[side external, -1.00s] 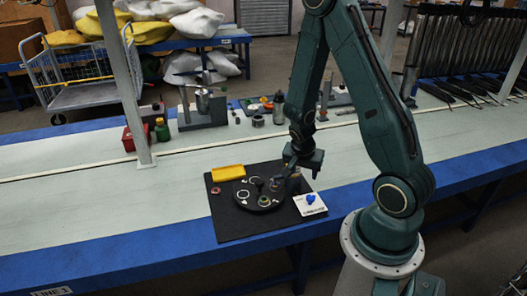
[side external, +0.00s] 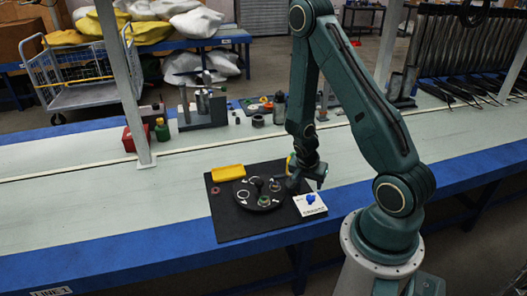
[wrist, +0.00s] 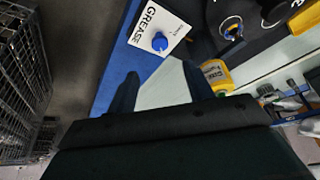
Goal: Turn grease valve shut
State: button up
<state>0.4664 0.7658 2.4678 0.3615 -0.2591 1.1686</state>
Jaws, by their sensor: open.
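The grease valve is a blue knob (side external: 310,198) on a white plate (side external: 318,211) at the right front corner of the black mat. In the wrist view the knob (wrist: 159,41) sits on the plate marked GREASE (wrist: 147,18), beyond my fingertips. My gripper (side external: 307,182) hangs above and behind the plate in the side view, apart from the knob. In the wrist view my gripper (wrist: 160,82) has its two fingers spread with nothing between them. The small marks on the plate are hard to read.
A black round plate (side external: 259,206) with rings and parts lies left of the valve on the black mat (side external: 226,223). A yellow tray (side external: 228,173) is behind it. A yellow labelled bottle (wrist: 216,76) shows beside my right finger. The bench left of the mat is clear.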

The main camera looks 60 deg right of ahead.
aim_at(311, 197)
jog(key=shift+x, duration=5.75)
jog(key=c, duration=0.9)
